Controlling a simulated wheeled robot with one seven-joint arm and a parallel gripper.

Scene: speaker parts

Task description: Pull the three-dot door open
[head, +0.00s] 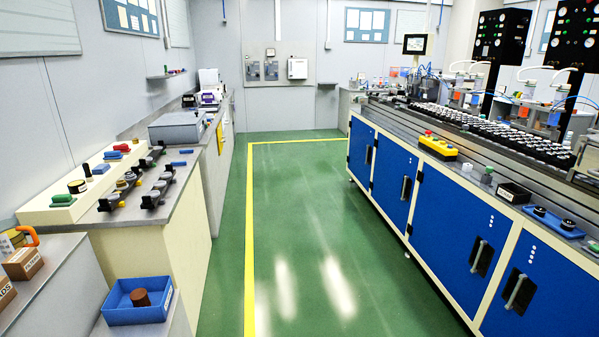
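A row of blue cabinet doors runs along the front of the long bench on the right. The third door from the far end (447,235) has a small group of white dots near its upper right corner that looks like three, though they are small. It has a dark upright handle (481,256) on its right side and looks closed, flush with the cream frame. The nearest blue door (512,312) also bears white dots and a handle (519,291), and is cut by the picture edge. My gripper is not in view.
The green floor (320,230) before the doors is clear, with a yellow line (250,220) along its left. A left-hand counter (190,200) and a blue bin (118,312) border the aisle. A yellow button box (438,148) sits on the right bench.

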